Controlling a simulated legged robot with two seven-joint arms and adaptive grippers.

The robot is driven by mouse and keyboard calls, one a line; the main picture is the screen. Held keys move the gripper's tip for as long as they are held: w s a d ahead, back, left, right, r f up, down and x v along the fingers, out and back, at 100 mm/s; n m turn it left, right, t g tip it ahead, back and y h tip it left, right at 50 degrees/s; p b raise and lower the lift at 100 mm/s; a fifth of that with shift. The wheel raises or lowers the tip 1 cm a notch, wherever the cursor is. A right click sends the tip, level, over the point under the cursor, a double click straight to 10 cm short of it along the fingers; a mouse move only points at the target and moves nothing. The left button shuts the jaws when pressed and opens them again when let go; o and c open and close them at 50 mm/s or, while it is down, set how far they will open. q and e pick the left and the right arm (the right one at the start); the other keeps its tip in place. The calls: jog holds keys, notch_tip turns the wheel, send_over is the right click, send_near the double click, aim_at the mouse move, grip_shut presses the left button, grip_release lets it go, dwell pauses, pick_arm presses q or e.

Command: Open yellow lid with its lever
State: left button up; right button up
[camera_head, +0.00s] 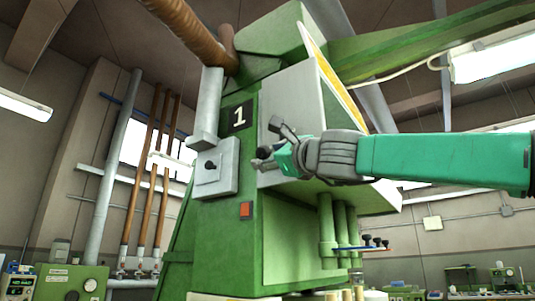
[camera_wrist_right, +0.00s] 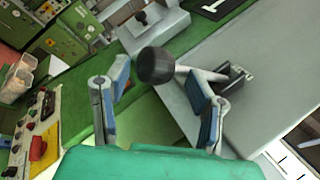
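A lever with a round dark knob (camera_wrist_right: 155,66) and a pale rod (camera_wrist_right: 186,70) sticks out from a grey panel (camera_wrist_right: 262,50) of the green machine. In the head view my right gripper (camera_head: 270,145) is at the left part of that grey panel (camera_head: 286,95). In the right wrist view the gripper (camera_wrist_right: 160,84) is open. Its two blue-padded fingers are spread, with the knob just ahead of the gap and the rod close to the right finger; contact is unclear. A yellow surface (camera_head: 345,90), possibly the lid, shows edge-on behind the grey panel. My left gripper is out of view.
A grey box (camera_head: 216,168) with a dark knob is mounted left of my gripper, above a red button (camera_head: 246,210). Green tubes (camera_head: 327,225) hang below the grey housing. A brown pipe (camera_head: 190,32) runs overhead. Control panels (camera_wrist_right: 62,42) stand farther off.

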jog(key=shift+s+a+f, duration=0.15)
jog(key=shift+s+f, duration=0.1)
jog(key=shift+s, duration=0.25)
jog(key=v, duration=0.4)
jog(key=shift+s+a, duration=0.15)
jog(key=shift+a, duration=0.05)
jog(key=v, duration=0.6)
jog(key=shift+d, duration=0.45)
